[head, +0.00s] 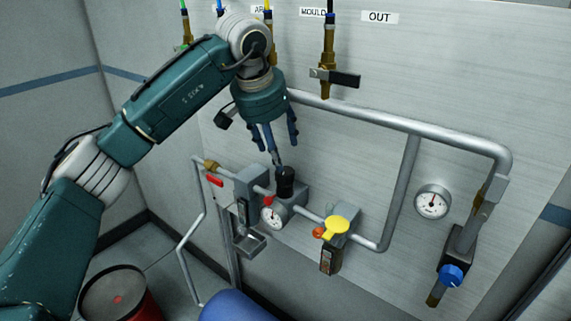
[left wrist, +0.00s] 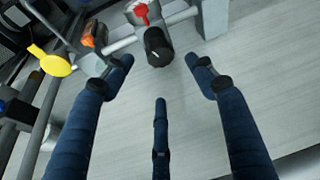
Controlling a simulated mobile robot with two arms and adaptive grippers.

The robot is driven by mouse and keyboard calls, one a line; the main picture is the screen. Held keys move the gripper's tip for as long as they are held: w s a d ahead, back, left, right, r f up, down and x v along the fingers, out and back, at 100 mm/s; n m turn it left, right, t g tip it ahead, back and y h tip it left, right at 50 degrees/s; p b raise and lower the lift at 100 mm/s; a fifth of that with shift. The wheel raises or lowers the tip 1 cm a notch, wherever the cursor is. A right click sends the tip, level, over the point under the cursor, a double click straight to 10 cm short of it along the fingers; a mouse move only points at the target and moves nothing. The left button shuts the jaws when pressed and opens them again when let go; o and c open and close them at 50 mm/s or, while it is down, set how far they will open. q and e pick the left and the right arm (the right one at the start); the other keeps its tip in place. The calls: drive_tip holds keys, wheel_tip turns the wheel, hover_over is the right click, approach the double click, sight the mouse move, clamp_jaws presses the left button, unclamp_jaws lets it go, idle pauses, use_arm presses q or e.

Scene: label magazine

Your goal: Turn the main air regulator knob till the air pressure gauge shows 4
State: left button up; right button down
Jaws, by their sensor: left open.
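A black ribbed knob (head: 286,181) stands on top of a grey regulator block in the pipe line. A round white gauge (head: 270,217) is on the front of that block; its reading is too small to tell. My left gripper (head: 279,148) is open and empty, its three blue fingers pointing down just above the black knob. In the left wrist view the black knob (left wrist: 157,47) lies ahead of the spread fingers (left wrist: 161,78), apart from them. My right gripper is in neither view.
A yellow knob (head: 336,227) sits right of the regulator. A second gauge (head: 433,202) and a blue knob (head: 451,275) are farther right. A grey pipe (head: 400,123) runs along the wall. A valve with a black handle (head: 336,77) hangs above. A red drum (head: 125,296) stands lower left.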

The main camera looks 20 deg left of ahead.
sight(284, 172)
use_arm(q)
drive_tip(key=p+x, duration=0.2)
drive_tip(key=x, duration=0.5)
drive_tip(key=shift+w+a+f, duration=0.1)
drive_tip(key=shift+a+f, duration=0.05)
drive_tip(key=shift+f, duration=0.45)
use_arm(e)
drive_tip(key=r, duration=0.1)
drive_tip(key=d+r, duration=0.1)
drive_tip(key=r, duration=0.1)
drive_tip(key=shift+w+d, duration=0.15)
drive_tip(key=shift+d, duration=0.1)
use_arm(q)
drive_tip(key=shift+w, duration=0.1)
drive_tip(key=c, duration=1.1)
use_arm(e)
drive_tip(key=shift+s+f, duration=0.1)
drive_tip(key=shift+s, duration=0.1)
